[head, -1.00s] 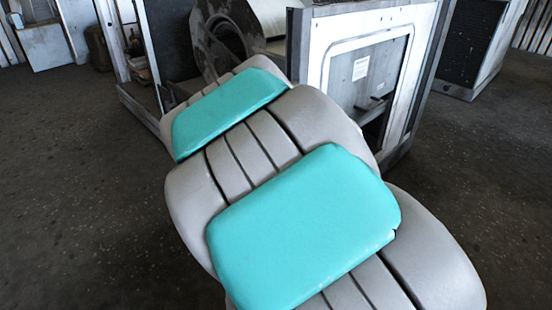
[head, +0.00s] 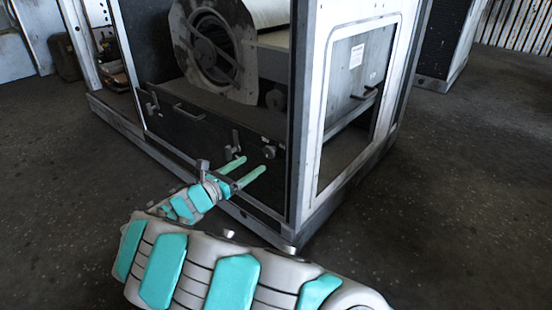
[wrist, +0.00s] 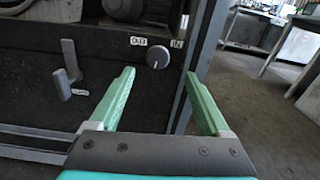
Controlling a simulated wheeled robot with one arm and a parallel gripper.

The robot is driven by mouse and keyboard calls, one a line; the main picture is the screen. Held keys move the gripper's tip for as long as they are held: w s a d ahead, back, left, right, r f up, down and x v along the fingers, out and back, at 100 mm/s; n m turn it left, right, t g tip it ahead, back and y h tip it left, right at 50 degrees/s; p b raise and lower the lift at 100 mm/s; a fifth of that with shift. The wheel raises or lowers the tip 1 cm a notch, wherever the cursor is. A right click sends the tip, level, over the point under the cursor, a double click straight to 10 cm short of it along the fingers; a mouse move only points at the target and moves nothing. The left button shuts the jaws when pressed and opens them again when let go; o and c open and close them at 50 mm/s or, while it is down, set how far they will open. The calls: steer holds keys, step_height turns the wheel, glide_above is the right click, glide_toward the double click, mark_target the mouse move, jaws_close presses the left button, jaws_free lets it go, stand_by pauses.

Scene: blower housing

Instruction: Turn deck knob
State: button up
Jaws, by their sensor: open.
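A round grey knob (head: 269,152) sits on the dark lower front panel of the blower housing, near its right corner post. It also shows in the wrist view (wrist: 158,57), with small white labels beside it. My gripper (head: 253,164) is open and empty, its two green fingers pointing at the panel. In the wrist view the knob appears between and just beyond the fingertips of my gripper (wrist: 159,73). The fingers look apart from the knob; the exact gap is unclear.
A lever handle (wrist: 66,70) is on the panel left of the knob. The metal corner post (wrist: 205,50) stands close to the right finger. A round blower (head: 212,50) sits above the panel. The floor (head: 60,190) at left is clear.

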mark_target(268, 154)
steer(key=x, duration=0.3)
steer(key=b+x, duration=0.1)
steer(key=x, duration=0.3)
steer(key=shift+w+f, duration=0.2)
steer(key=shift+w, duration=0.15)
steer(key=shift+c, duration=0.2)
jaws_close()
